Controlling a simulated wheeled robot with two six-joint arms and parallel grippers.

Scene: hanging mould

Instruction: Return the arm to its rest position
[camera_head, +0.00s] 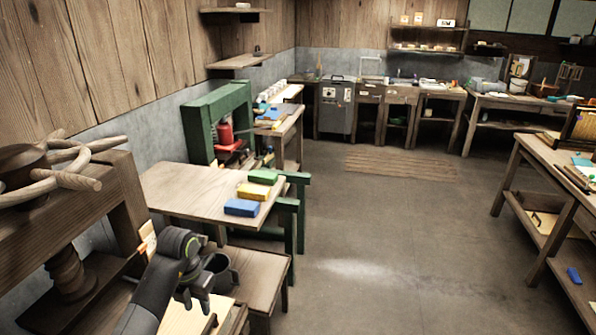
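My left arm comes in from the bottom left, bent at a dark joint. My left gripper (195,301) points down above a low wooden bench (257,262), over pale boards. Its fingers are small and dark, and I cannot tell how far apart they are. No object shows in it. A dark round pot (219,272) stands right beside the gripper, partly hidden by it. My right arm and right gripper are not in view. No hanging mould can be made out.
A wooden press (120,207) with a spoked wheel stands close at left. Behind the bench, a table (180,189) holds a blue block (241,208), a yellow block (254,192) and a green block (262,177). A workbench (542,150) stands at right. The middle floor is clear.

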